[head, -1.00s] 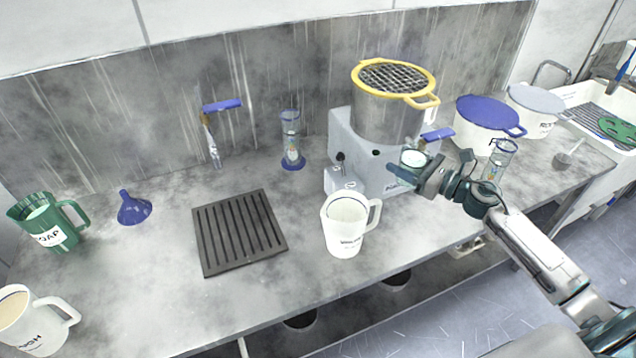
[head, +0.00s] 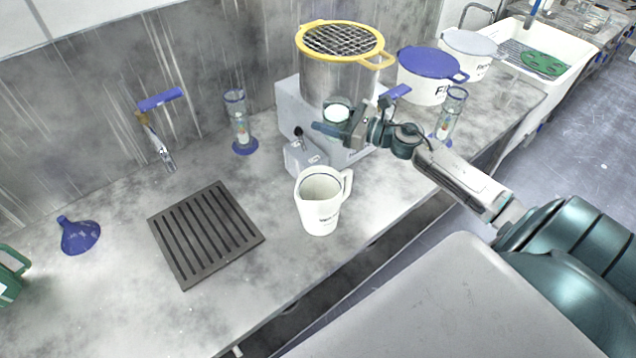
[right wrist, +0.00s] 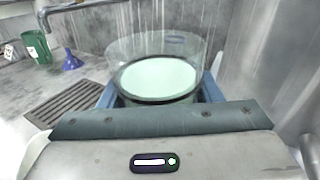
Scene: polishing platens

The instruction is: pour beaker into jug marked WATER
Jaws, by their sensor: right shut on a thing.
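My right gripper (head: 332,128) is shut on a clear beaker (head: 337,114) with pale, whitish-green liquid. The beaker is held about upright, above and behind the white jug (head: 319,208) and in front of the steel pot. In the right wrist view, the beaker (right wrist: 157,80) sits between the blue fingers, its liquid level. The jug stands upright on the worktop, its open mouth up and its handle to the right. Its label is too blurred to read for sure. My left gripper is not in view.
A grey burner unit (head: 300,108) bears a steel pot (head: 335,80) with a yellow-rimmed mesh top. A dark drain grate (head: 205,232) and a tap (head: 160,140) are to the left. Glass cylinders (head: 240,125) and a blue funnel (head: 79,235) stand nearby.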

